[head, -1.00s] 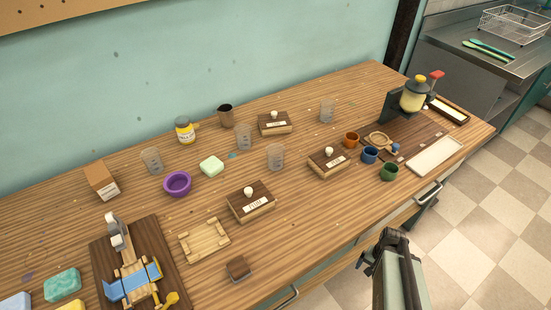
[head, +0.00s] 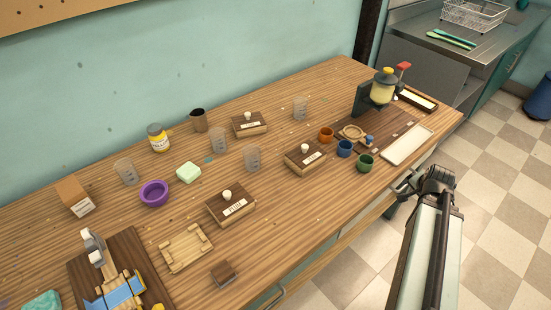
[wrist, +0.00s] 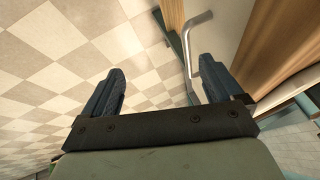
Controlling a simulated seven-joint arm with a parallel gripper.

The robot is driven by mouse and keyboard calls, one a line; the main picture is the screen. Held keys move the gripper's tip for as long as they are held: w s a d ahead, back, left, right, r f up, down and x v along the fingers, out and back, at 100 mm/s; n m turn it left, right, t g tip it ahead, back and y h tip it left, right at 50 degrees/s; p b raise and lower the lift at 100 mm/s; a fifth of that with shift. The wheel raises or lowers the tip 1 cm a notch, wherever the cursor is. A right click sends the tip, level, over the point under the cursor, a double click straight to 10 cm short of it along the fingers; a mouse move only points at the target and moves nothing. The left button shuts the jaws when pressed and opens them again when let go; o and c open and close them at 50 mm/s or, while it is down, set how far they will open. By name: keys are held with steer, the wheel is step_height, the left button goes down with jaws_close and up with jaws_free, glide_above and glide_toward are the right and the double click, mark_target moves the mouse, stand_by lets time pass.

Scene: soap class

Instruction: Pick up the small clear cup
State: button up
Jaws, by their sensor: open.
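Several clear cups stand upright on the wooden table in the head view: one at the left (head: 126,171), one near the middle (head: 219,139), one in front of it (head: 253,158) and one farther right (head: 300,107). They look similar in size, so I cannot tell which is the small one. My gripper (wrist: 163,86) is open and empty in the wrist view, above the checkered floor beside the table's front edge. It is away from all the cups, and no cup shows in the wrist view.
Wooden boxes with white knobs (head: 231,208) (head: 305,158) (head: 250,124) stand near the cups. Small coloured cups (head: 326,135) and a dispenser (head: 380,90) stand right.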

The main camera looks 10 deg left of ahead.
mark_target(252, 159)
steer(key=w+d+r+m+t, duration=0.2)
steer(key=d+r+m, duration=0.15)
steer(key=r, duration=0.85)
steer(key=w+a+r+m+t, duration=0.1)
steer(key=w+a+r, duration=0.1)
steer(key=a+r, duration=0.2)
steer(key=a+m+g+y, duration=0.1)
steer(key=a+y, duration=0.1)
steer(key=a, duration=0.9)
steer(key=a+r+m+y, duration=0.1)
steer(key=a+m+y, duration=0.1)
steer(key=a, duration=0.9)
steer(key=a+r+m+g+y, duration=0.1)
steer(key=a+m+y, duration=0.1)
steer(key=a, duration=0.9)
steer(key=shift+r+g+y, duration=0.1)
steer(key=shift+g+y, duration=0.2)
steer(key=shift+y, duration=0.6)
steer(key=s+a+m+g+y, duration=0.25)
steer(key=s+a, duration=0.25)
steer(key=a, duration=0.8)
steer(key=shift+n, duration=0.3)
steer(key=shift+x, duration=6.4)
steer(key=shift+s, duration=0.1)
steer(key=shift+c, duration=0.3)
